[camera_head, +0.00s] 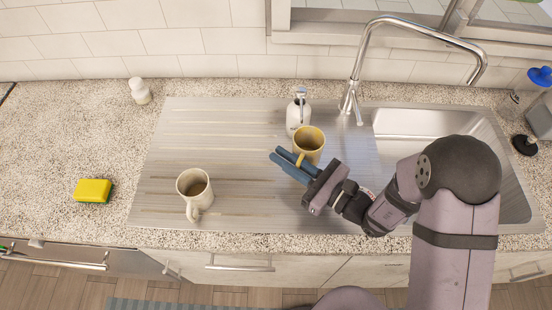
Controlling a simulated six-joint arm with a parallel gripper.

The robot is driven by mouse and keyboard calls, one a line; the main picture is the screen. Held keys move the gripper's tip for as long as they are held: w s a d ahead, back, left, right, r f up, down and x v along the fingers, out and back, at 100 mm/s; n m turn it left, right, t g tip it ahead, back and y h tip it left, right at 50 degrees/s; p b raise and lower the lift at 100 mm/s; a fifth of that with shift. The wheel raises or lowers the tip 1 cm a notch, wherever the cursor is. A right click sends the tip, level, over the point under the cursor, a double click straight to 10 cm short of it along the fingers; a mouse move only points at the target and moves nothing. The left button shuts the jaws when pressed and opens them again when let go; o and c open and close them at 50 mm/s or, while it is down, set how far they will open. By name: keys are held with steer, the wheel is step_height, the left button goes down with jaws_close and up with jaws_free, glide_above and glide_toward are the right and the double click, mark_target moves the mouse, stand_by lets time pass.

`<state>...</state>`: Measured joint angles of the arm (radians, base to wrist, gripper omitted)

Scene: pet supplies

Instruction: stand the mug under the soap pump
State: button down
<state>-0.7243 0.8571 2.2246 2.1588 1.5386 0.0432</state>
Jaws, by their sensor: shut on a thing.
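A yellow mug (309,142) is upright in front of the soap pump on the steel drainboard. My gripper (293,158) is shut on it at its near left side, where its handle shows. The soap pump (298,112) is a white bottle with a metal pump head, standing at the back of the drainboard. The mug overlaps the lower right part of the bottle in this view. I cannot tell whether the mug touches the drainboard or the bottle. A second, cream mug (194,190) stands upright to the left, its handle toward the front.
The steel drainboard (235,140) has free room between the cream mug and the pump. A tall faucet (352,95) and sink basin (425,122) lie to the right. A yellow-green sponge (93,190) and a small white bottle (140,91) are on the speckled counter at left.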

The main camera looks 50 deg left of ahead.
steer(key=shift+s+a+f+b, duration=0.1)
steer(key=shift+a+f+b, duration=0.55)
steer(key=shift+f, duration=0.25)
steer(key=shift+a+f+b, duration=0.55)
steer(key=shift+a+f, duration=0.1)
steer(key=shift+f, duration=0.2)
steer(key=shift+f, duration=0.1)
steer(key=c, duration=1.8)
jaws_free()
steer(key=shift+c, duration=0.2)
steer(key=shift+d, duration=0.15)
steer(key=d+b, duration=0.1)
steer(key=d, duration=0.2)
steer(key=w+d+b, duration=0.1)
steer(key=d, duration=0.2)
steer(key=d+b, duration=0.1)
steer(key=d, duration=0.3)
steer(key=shift+w, duration=0.25)
steer(key=shift+d, duration=0.85)
